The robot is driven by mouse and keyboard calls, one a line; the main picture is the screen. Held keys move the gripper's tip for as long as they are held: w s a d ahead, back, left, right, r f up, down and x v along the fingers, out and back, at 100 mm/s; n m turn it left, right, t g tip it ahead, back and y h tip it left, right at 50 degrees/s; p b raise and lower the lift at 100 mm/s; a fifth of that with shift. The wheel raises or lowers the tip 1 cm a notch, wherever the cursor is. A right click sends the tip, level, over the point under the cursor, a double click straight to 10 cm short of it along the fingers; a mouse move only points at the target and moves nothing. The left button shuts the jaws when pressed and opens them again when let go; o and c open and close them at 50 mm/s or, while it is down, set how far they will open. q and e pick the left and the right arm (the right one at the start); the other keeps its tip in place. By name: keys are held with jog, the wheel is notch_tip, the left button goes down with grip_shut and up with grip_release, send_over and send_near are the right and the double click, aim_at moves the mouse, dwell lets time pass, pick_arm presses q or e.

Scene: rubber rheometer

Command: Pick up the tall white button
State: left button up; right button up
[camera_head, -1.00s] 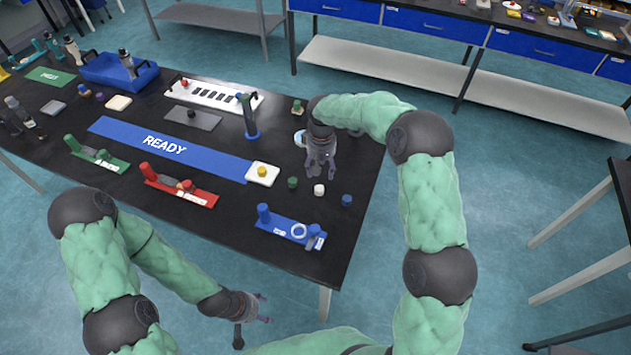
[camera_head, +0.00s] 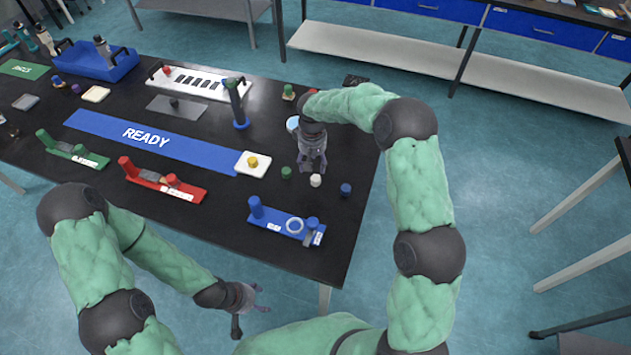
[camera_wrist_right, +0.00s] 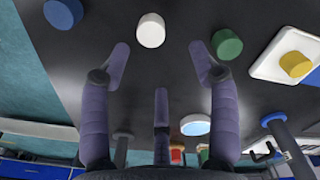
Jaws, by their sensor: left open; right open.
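The white button (camera_head: 316,180) stands on the black table between a green button (camera_head: 286,172) and a blue button (camera_head: 346,189). My right gripper (camera_head: 313,168) hangs just behind it, fingers spread and empty. In the right wrist view the white button (camera_wrist_right: 151,30) lies beyond the open fingertips of my right gripper (camera_wrist_right: 158,58), roughly midway between them and not touched. The green button (camera_wrist_right: 227,44) is close to one fingertip. My left gripper (camera_head: 250,297) is open and empty, off the table's front edge.
A white pad with a yellow button (camera_head: 253,162) lies to the left. A blue fixture (camera_head: 270,224) with a white ring is in front. A blue upright handle (camera_head: 238,110) stands behind left. A pale blue-white disc (camera_wrist_right: 196,124) is near the right gripper.

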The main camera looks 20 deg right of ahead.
aim_at(316, 178)
jog(key=shift+f, duration=0.95)
jog(key=shift+s+d+f+b, duration=0.15)
jog(key=shift+s+f+b, duration=0.15)
jog(key=shift+f, duration=0.25)
jog(key=f, duration=0.1)
jog(key=f+b, duration=0.1)
jog(key=f, duration=0.1)
jog(key=shift+s+d+f, duration=0.2)
jog(key=shift+s, duration=0.15)
jog(key=shift+w+f, duration=0.1)
jog(key=shift+f, duration=0.25)
jog(key=c, duration=1.1)
